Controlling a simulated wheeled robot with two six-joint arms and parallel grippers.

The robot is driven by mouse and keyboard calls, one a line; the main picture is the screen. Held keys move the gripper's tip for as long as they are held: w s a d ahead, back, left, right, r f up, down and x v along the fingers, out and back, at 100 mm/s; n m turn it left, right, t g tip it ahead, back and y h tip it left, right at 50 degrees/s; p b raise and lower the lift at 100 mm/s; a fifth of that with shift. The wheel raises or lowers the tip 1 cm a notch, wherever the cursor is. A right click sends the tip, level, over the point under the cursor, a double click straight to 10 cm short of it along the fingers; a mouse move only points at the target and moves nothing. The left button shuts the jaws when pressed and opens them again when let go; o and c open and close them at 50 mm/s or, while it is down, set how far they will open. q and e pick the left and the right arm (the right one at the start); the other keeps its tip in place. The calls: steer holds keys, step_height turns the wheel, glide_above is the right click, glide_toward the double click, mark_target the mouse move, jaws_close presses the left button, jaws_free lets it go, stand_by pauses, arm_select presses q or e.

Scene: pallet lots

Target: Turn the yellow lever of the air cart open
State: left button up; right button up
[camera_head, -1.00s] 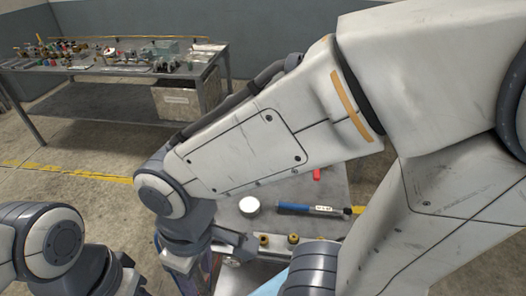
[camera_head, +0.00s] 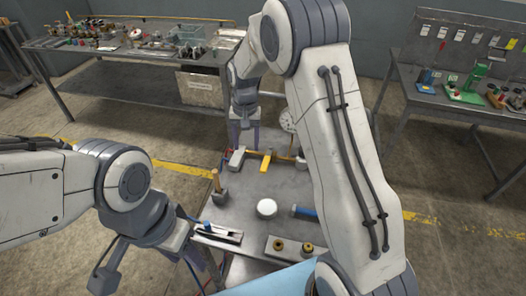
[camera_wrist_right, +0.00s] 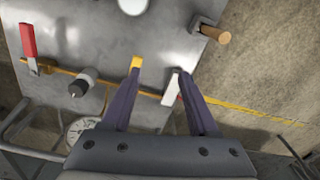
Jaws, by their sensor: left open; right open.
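The yellow lever (camera_head: 266,160) stands on a pipe at the far edge of the grey air cart top (camera_head: 285,185). In the right wrist view the yellow lever (camera_wrist_right: 136,64) shows by the tip of one finger, which hides part of it; I cannot tell whether they touch. My right gripper (camera_head: 243,138) is open at the cart's far edge, and its fingers also show in the wrist view (camera_wrist_right: 156,72). A white lever (camera_wrist_right: 171,88) is near the other finger. My left gripper (camera_head: 105,272) is open and empty, left of the cart.
A red lever (camera_wrist_right: 29,42) and a gauge (camera_wrist_right: 80,128) are on the same pipe side. A hammer (camera_head: 217,184), a white round lid (camera_head: 267,208) and a blue-handled tool (camera_head: 304,212) lie on the cart. Tables with parts (camera_head: 130,60) stand behind.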

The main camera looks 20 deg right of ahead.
mark_target(265, 163)
steer(key=w+d+f+m+p, duration=0.1)
steer(key=w+d+f+m, duration=0.3)
steer(key=d, duration=0.4)
steer(key=shift+n, duration=0.7)
steer(key=f+p, duration=0.1)
steer(key=f, duration=0.4)
steer(key=f+p, duration=0.1)
steer(key=f, duration=0.4)
steer(key=shift+w+a+p, duration=0.15)
steer(key=shift+a+p, duration=0.05)
steer(key=shift+p, duration=0.2)
steer(key=shift+f, duration=0.55)
jaws_close()
